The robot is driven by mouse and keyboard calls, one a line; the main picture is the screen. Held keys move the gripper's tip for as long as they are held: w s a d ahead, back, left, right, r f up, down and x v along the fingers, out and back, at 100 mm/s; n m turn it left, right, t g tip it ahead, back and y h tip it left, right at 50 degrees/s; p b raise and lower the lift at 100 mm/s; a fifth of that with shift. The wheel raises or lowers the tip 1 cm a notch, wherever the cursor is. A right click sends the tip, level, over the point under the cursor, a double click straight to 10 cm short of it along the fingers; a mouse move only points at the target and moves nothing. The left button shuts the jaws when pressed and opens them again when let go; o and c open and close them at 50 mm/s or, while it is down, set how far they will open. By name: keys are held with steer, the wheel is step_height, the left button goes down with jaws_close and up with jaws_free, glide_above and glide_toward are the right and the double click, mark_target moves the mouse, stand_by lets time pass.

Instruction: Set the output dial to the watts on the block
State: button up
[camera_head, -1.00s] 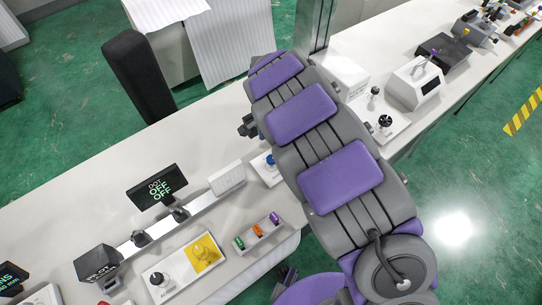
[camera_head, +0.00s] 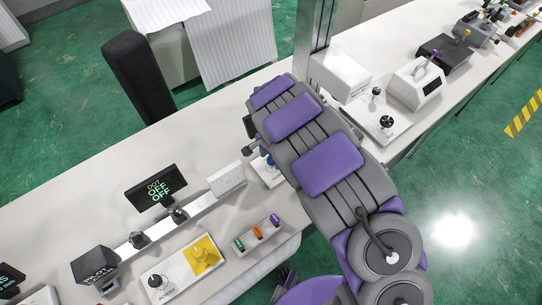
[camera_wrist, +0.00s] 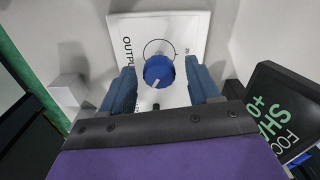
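In the wrist view, the blue output dial (camera_wrist: 159,71) sits on a white plate (camera_wrist: 185,30) lettered "OUTPUT", with a curved scale line around it. A white mark on the dial points down and to the left. My gripper (camera_wrist: 160,85) is open, one blue finger on each side of the dial, and I cannot tell whether they touch it. In the head view, the blue dial (camera_head: 270,160) shows only partly beside my arm, and my gripper is mostly hidden there. A white block (camera_head: 227,180) stands left of the dial; I cannot read any watts on it.
A black display (camera_head: 157,187) reads "DOT OFF OFF". A tray (camera_head: 262,240) of small coloured pieces and a plate with a yellow square (camera_head: 205,250) lie nearer. Another black display (camera_wrist: 285,105) is right of the gripper in the wrist view. A post (camera_head: 313,40) stands behind my arm.

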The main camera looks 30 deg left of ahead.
steer(key=c, duration=1)
steer(key=shift+o, duration=0.2)
steer(key=shift+n+p, duration=0.3)
steer(key=shift+n, duration=0.1)
steer(key=n+p, duration=0.3)
steer(key=n, duration=0.1)
steer(key=shift+r+n, duration=0.15)
steer(key=shift+n, duration=0.15)
steer(key=n+p, duration=0.4)
steer(key=n, duration=0.2)
steer(key=shift+w+n, duration=0.1)
steer(key=shift+n, duration=0.2)
steer(key=o, duration=1)
steer(key=shift+o, duration=0.2)
